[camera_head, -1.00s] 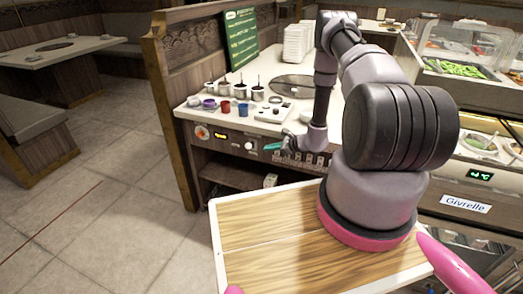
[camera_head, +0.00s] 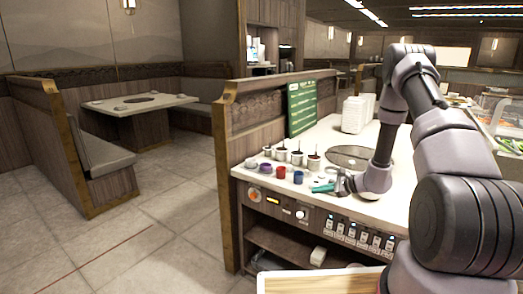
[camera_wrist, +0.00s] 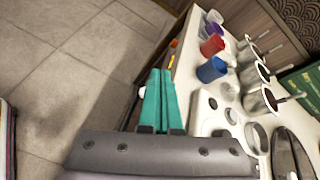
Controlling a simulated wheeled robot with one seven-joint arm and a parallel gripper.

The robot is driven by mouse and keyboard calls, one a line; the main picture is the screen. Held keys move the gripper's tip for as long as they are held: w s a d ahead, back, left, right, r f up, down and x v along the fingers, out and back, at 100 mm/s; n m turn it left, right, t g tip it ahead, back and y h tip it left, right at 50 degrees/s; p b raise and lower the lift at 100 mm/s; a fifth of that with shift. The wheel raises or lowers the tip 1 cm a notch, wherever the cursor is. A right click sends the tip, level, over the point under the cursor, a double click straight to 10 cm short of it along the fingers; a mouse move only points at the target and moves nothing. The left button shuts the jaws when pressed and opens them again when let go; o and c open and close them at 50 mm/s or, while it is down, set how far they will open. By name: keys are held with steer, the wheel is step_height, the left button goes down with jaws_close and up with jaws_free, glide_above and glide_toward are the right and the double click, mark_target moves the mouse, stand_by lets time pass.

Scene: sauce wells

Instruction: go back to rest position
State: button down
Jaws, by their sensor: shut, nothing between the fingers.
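My gripper (camera_head: 323,188) is shut and empty, its teal fingers close together at the front edge of the white counter (camera_head: 400,208). In the wrist view the teal fingers of my gripper (camera_wrist: 160,100) point up the picture beside the counter edge, with nothing between them. My arm reaches over the counter from the right of the head view. It hides part of the counter's right side.
A blue cup (camera_head: 298,177), a red cup (camera_head: 281,172) and a purple cup (camera_head: 265,168) stand left of my gripper. Several sauce wells (camera_head: 297,158) with ladles are behind them. A white stack (camera_head: 355,114) stands farther back. The tiled floor at left is clear.

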steer(key=s+a+r+n+g, duration=0.1)
steer(key=s+a+r+n, duration=0.2)
steer(key=r, duration=0.6)
steer(key=s+a+r+n+g+h, duration=0.1)
steer(key=s+r+n+g, duration=0.2)
steer(key=r, duration=0.7)
steer(key=s+a+r+n, duration=0.25)
steer(key=s+r, duration=0.25)
steer(key=r, duration=0.4)
steer(key=s+d+r+n+t+h, duration=0.2)
steer(key=s+r, duration=0.5)
steer(key=s, duration=0.4)
steer(key=s+d+r+n+t+h, duration=0.2)
steer(key=s+d+r+n+h, duration=0.2)
steer(key=s+r, duration=0.4)
steer(key=s+n+h, duration=0.1)
steer(key=s, duration=0.2)
steer(key=shift+s+d, duration=0.2)
steer(key=shift+d, duration=0.2)
steer(key=shift+d+r, duration=0.1)
